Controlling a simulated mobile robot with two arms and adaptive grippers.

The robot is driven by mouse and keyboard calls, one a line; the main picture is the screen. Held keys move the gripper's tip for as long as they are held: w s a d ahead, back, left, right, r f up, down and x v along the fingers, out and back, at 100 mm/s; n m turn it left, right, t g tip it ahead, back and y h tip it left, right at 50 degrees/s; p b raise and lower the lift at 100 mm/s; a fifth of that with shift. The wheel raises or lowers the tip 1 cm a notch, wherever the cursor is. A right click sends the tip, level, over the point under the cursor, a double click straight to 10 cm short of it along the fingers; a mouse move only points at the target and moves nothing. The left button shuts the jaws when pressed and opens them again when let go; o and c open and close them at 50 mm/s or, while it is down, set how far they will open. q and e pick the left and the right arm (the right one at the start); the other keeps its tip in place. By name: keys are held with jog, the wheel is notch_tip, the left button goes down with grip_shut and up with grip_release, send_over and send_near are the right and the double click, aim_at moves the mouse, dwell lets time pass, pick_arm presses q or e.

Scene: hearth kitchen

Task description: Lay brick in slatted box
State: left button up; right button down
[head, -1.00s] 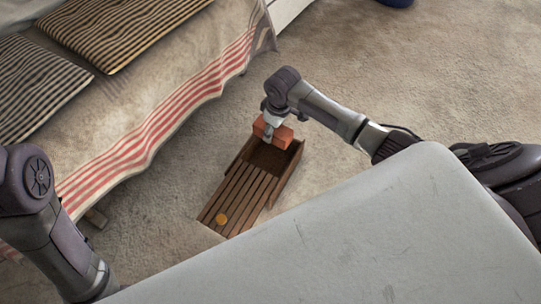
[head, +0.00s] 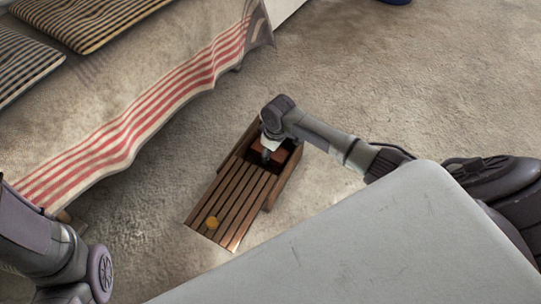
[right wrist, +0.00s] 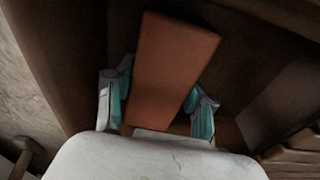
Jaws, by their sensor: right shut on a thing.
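The brick (head: 284,154) is orange-red and sits within the open far end of the slatted box (head: 232,205), a dark wooden box on the floor. My right gripper (head: 267,154) is over that opening, shut on the brick. In the right wrist view the brick (right wrist: 172,68) stands between the two teal-padded fingers of the gripper (right wrist: 158,108), with dark wooden walls around it. I cannot tell whether the brick touches the box floor. My left arm shows at the lower left of the head view, but its gripper is out of view.
A seat with a red-striped cloth (head: 150,105) and striped cushions (head: 85,20) stands at left. A hammer-like thing (right wrist: 26,152) shows in the right wrist view. Carpet right of the box is clear.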

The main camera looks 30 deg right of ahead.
jog(key=shift+w, duration=0.1)
jog(key=shift+c, duration=2)
grip_release()
jog(key=shift+f, duration=0.15)
